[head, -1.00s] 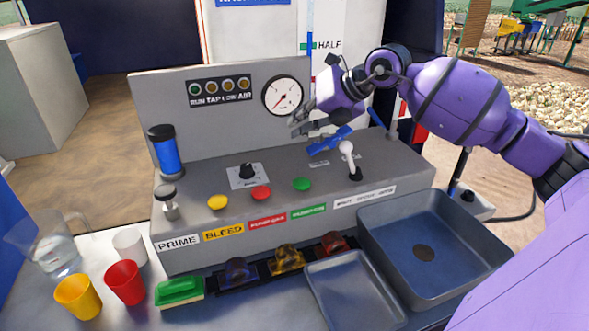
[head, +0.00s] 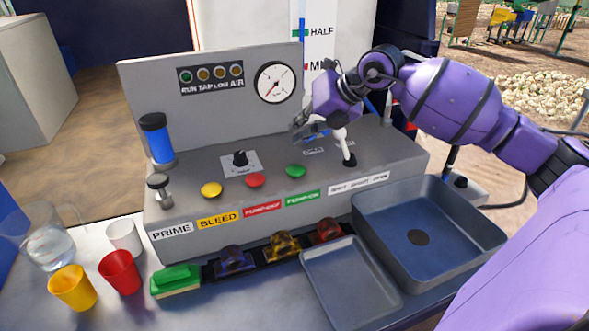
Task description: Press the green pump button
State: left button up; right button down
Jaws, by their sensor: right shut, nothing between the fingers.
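The green pump button (head: 295,171) is a round green cap on the sloped top of the grey control panel (head: 217,174), right of the red button (head: 255,181). A green label (head: 303,198) sits below it on the front face. My right gripper (head: 298,130) is shut and empty. It hangs above the rear of the panel, behind the green button and apart from it in the picture. A blue part, partly hidden by the gripper, shows beside the white lever (head: 342,140). My left gripper is not in view.
A yellow button (head: 211,190), a black knob (head: 240,159) and a blue cylinder (head: 158,139) are on the panel. A pressure gauge (head: 275,82) is on its back plate. Cups, a green sponge (head: 176,280), a tray (head: 350,281) and a sink basin (head: 428,240) lie in front.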

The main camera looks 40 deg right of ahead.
jog(key=b, duration=0.1)
send_over(298, 165)
jog(key=f, duration=0.4)
jog(key=shift+w+d+f, duration=0.2)
jog(key=shift+w, duration=0.05)
jog(key=shift+f, duration=0.5)
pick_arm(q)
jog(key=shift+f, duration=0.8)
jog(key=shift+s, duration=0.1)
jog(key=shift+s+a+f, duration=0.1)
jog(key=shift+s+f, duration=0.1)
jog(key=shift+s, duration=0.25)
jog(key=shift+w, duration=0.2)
